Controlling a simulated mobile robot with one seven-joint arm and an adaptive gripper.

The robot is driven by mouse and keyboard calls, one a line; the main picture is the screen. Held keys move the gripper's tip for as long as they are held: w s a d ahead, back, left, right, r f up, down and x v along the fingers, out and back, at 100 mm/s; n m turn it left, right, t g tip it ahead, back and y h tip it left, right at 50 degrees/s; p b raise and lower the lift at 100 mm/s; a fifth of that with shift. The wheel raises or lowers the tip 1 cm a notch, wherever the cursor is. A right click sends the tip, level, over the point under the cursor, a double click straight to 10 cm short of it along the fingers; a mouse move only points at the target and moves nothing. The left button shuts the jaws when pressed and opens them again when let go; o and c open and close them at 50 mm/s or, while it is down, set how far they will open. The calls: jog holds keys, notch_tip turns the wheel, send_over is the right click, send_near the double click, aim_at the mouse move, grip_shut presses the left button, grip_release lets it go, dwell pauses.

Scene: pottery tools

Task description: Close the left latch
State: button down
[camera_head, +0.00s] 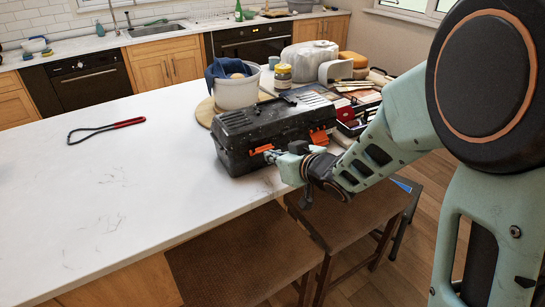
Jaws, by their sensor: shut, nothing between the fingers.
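A black toolbox (238,158) with a lid sits on the white counter near its front edge. Its left latch (260,149) is orange and shows on the front face, close to the tip of my gripper. Its right latch (318,136) is also orange and sticks out from the front, further right. My gripper (277,155) is shut and empty, pointing left at the toolbox front beside the left latch. I cannot tell whether it touches the latch. The gripper and wrist hide part of the toolbox's front face.
A white pot (236,92) with a blue cloth stands behind the toolbox on a round board. Jars, a wrapped block and several small tools crowd the counter's right. A red-handled loop tool (107,129) lies at left. Stools (245,250) stand below the front edge. The left counter is mostly clear.

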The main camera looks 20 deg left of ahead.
jog(key=shift+w+a+r+p, duration=0.15)
jog(key=shift+r+p, duration=0.2)
jog(key=shift+r, duration=0.15)
jog(key=shift+w+a+r+p, duration=0.15)
jog(key=shift+r+p, duration=0.15)
jog(key=shift+r, duration=0.2)
jog(key=shift+w+a, duration=0.45)
jog(key=shift+a, duration=0.05)
jog(key=shift+d+r, duration=0.1)
jog(key=f+p+v, duration=0.1)
jog(key=p+v, duration=0.1)
jog(key=v, duration=0.5)
jog(key=shift+s, duration=0.25)
jog(key=shift+d, duration=0.15)
